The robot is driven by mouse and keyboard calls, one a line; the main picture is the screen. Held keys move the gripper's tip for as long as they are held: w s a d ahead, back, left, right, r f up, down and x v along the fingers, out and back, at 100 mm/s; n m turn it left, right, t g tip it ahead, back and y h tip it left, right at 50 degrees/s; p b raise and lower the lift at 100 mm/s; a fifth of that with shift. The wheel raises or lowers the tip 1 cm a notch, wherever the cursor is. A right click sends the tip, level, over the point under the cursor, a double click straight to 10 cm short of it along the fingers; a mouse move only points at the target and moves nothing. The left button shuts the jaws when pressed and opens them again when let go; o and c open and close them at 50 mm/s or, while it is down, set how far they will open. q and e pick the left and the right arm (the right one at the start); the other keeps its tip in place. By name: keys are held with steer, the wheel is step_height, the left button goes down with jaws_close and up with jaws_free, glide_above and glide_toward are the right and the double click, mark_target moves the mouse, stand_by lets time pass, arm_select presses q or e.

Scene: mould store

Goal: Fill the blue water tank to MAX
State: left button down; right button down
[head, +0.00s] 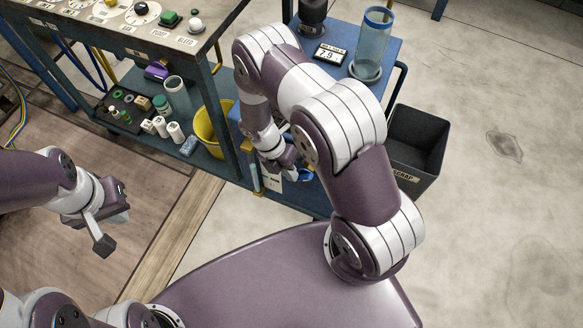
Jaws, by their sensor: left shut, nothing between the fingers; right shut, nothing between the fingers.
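A clear, blue-tinted cylinder with a blue rim (373,45), which looks like the water tank, stands upright on the blue cart top (398,53). I cannot make out a MAX mark or a water level on it. My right arm stands in front of the cart, and its gripper (284,164) points down at the cart's near side, shut and empty, left of and below the tank. A small blue part (305,175) shows beside it, partly hidden. My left gripper (112,226) is shut and empty over the floor at left, far from the tank.
A display reading 7.9 (328,54) and a dark container (312,14) stand beside the tank. A black scrap bin (419,150) is right of the cart. A bench with knobs (142,12), its lower shelf of small items (185,150), and a yellow bucket (207,135) are at left.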

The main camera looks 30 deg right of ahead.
arm_select(q)
steer(key=shift+r, duration=0.3)
arm_select(e)
steer(key=shift+w+f, duration=0.1)
steer(key=shift+f, duration=0.25)
